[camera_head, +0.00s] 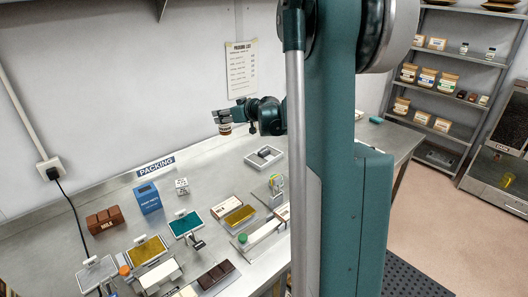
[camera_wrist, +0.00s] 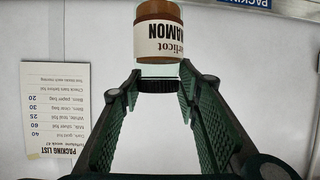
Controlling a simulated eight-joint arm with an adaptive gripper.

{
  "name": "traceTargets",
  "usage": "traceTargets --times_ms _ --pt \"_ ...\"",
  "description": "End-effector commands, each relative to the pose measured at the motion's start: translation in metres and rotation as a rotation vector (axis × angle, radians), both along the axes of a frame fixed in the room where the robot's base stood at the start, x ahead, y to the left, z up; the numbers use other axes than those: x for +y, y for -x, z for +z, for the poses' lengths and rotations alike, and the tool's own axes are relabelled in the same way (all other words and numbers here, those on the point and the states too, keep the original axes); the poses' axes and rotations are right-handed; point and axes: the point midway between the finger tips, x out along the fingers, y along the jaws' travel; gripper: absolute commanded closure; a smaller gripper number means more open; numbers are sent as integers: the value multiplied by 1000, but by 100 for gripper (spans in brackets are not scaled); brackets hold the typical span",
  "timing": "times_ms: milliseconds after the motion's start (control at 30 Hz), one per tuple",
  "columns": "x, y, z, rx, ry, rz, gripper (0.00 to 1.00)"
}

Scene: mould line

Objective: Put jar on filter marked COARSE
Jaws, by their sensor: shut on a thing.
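In the head view the jar (camera_head: 225,129) hangs below my gripper (camera_head: 222,116), in the air in front of the back wall and above the bench. I cannot read the mark COARSE anywhere, so I cannot tell which thing is that filter.
A packing list (camera_head: 241,69) hangs on the wall. Shelves (camera_head: 455,60) with jars stand right. My arm hides part of the bench.

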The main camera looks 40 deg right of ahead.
Motion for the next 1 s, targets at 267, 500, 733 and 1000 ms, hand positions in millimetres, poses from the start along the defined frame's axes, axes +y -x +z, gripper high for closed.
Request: traceTargets --times_ms 267,500,733,1000 --pt "-88 22 2 0 0 -42 83" --pt "-149 43 3 0 1 -70 83" --pt "-188 59 4 0 0 -90 83" --pt "-188 59 -32 0 0 -88 83"
